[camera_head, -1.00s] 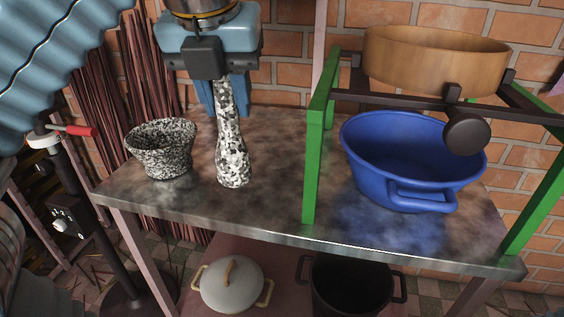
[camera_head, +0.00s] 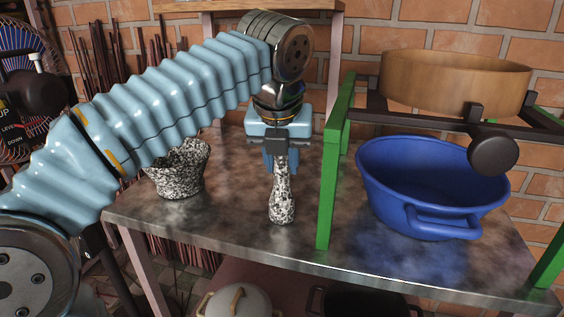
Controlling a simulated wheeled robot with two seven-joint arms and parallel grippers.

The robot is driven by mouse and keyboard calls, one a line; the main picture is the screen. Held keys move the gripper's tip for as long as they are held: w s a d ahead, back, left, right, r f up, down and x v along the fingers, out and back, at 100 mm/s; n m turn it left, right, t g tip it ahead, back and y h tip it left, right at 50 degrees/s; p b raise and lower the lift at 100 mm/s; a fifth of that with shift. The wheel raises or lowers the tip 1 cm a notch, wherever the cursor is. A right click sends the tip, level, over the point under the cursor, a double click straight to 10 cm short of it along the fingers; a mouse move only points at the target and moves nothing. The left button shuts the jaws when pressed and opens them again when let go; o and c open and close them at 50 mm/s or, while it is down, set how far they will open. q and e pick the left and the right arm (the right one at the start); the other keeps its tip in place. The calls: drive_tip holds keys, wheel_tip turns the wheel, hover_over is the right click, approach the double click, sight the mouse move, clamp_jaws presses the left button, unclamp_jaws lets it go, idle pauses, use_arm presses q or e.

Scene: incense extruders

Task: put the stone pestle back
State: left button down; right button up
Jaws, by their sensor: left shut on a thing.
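The stone pestle (camera_head: 282,196) is speckled black and white and hangs upright, thick end down, over the metal table (camera_head: 240,225). My left gripper (camera_head: 281,150) is shut on the pestle's upper end. I cannot tell whether the pestle's bottom touches the table. The speckled stone mortar (camera_head: 182,172) stands on the table to the left of the pestle, partly hidden behind my left arm. My right gripper is not in view.
A green frame post (camera_head: 328,190) stands close to the right of the pestle. A blue basin (camera_head: 430,190) sits inside the frame under a wooden sieve (camera_head: 455,80). A lidded pot (camera_head: 235,301) is on the shelf below. A brick wall (camera_head: 390,30) is behind.

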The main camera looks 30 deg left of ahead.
use_arm(q)
drive_tip(key=shift+r, duration=0.1)
drive_tip(key=c, duration=0.8)
unclamp_jaws()
drive_tip(key=shift+s+d+r, duration=0.1)
drive_tip(key=shift+r, duration=0.25)
drive_tip(key=p+v, duration=0.3)
drive_tip(key=v, duration=0.8)
drive_tip(key=shift+s+p, duration=0.15)
drive_tip(key=shift+p, duration=0.2)
